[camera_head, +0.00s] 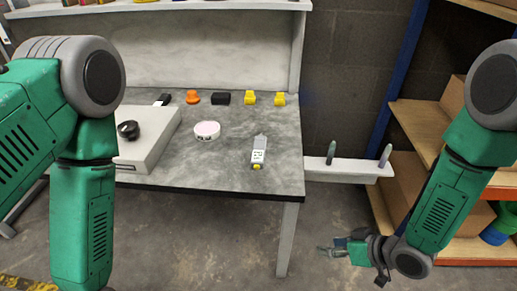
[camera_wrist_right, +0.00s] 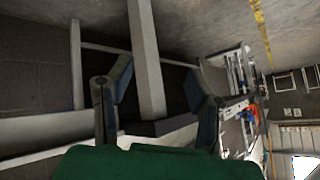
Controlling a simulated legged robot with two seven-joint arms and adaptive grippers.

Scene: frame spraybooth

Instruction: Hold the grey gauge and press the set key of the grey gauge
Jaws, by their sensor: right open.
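The grey gauge (camera_head: 260,144) appears to be the small, slim grey device lying near the right front of the grey workbench (camera_head: 225,172). It has a white display or label and a yellow end towards the front edge. Its set key is too small to make out. My right gripper (camera_head: 328,249) is low over the floor, to the right of the bench and well apart from the gauge. In the right wrist view, my right gripper (camera_wrist_right: 157,100) is open with nothing between its fingers. My left arm comes down at the left, but its gripper is outside the picture.
A white round tub (camera_head: 207,131) and a light box (camera_head: 152,142) with a black knob (camera_head: 128,130) stand left of the gauge. Orange, black and yellow items line the back. A white ledge (camera_head: 345,169) and wooden shelving (camera_head: 420,116) are at the right.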

